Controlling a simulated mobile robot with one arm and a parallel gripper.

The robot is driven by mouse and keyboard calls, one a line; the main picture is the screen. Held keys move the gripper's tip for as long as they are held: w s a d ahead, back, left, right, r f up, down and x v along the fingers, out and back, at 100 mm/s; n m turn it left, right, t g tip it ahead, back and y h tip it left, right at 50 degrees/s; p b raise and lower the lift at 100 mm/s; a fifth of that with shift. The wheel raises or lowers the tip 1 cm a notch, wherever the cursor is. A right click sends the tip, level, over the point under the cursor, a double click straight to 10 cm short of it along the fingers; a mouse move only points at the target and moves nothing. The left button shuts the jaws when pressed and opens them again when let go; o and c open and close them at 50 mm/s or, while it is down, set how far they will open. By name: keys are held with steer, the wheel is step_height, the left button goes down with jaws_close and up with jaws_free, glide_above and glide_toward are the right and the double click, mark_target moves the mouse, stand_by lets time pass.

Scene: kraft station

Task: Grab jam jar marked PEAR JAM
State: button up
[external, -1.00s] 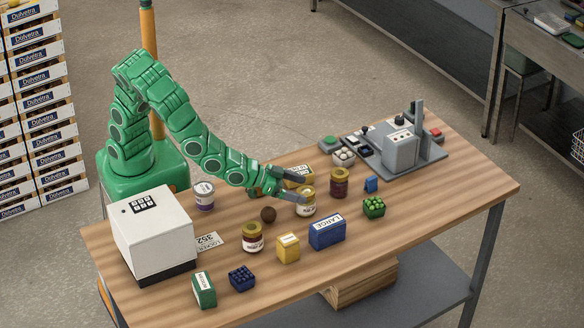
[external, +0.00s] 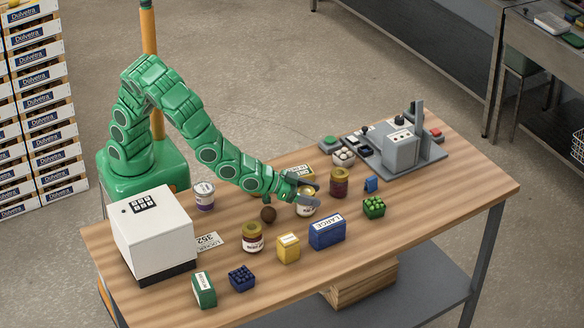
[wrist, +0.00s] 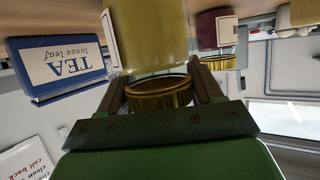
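A jar with a gold lid, yellow contents and a white label (external: 307,209) stands on the table, partly hidden by my gripper (external: 314,195). In the wrist view, which is upside down, the yellow jar (wrist: 150,35) is between the two fingers (wrist: 160,88), its gold lid near my palm. The fingers lie close along both sides; I cannot tell whether they press on it. Its label is not readable. A dark red jar with a gold lid (external: 339,184) stands just right of it and shows in the wrist view (wrist: 210,32). Another gold-lidded jar with a white label (external: 252,240) stands nearer the front.
A blue TEA box (wrist: 62,65) shows in the wrist view. The table's right end (external: 462,188) is clear.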

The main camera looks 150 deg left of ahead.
steer(key=c, duration=0.5)
steer(key=shift+c, duration=0.2)
